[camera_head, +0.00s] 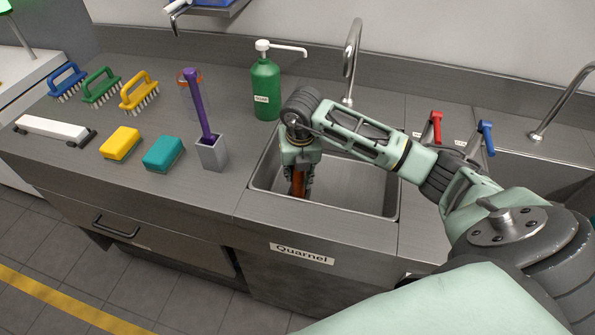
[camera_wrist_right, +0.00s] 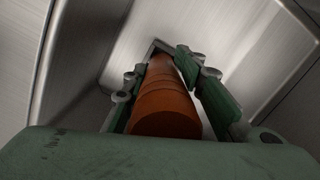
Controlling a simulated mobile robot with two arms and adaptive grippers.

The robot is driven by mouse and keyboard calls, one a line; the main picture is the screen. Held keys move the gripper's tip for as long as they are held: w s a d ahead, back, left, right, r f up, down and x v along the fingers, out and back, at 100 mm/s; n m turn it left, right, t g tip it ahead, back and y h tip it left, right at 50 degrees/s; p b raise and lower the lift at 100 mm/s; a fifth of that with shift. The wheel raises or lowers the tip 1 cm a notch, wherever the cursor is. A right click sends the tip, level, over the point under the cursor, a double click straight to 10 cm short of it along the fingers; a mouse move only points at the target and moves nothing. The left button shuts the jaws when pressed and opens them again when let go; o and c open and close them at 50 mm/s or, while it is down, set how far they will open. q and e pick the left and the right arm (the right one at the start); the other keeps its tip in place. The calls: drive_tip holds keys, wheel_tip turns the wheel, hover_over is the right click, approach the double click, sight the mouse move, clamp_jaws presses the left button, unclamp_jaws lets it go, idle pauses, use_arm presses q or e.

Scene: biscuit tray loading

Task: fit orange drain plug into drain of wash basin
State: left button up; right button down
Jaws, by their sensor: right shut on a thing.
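The orange drain plug (camera_head: 298,183) is a ridged, upright cylinder low in the wash basin (camera_head: 352,200). My right gripper (camera_head: 299,170) reaches down into the left part of the basin and is shut on the plug. In the right wrist view the plug (camera_wrist_right: 166,100) runs away from the camera between the two green fingers (camera_wrist_right: 172,75). The plug's far end and the drain are hidden, so I cannot tell whether the plug touches the basin floor. My left gripper is not in view.
A green soap bottle (camera_head: 265,88) stands behind the basin, beside the tap (camera_head: 351,60). Left of the basin are a grey holder with a purple-handled brush (camera_head: 212,153), a teal sponge (camera_head: 164,154) and a yellow sponge (camera_head: 120,144). Red (camera_head: 435,128) and blue (camera_head: 486,138) levers stand at right.

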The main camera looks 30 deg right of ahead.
drive_tip(key=shift+f, duration=0.15)
drive_tip(key=c, duration=1.4)
unclamp_jaws()
wheel_tip(320, 180, up, 12)
drive_tip(key=s+b, duration=0.1)
drive_tip(key=b, duration=0.1)
drive_tip(key=shift+s+a, duration=0.35)
drive_tip(key=shift+s, duration=0.05)
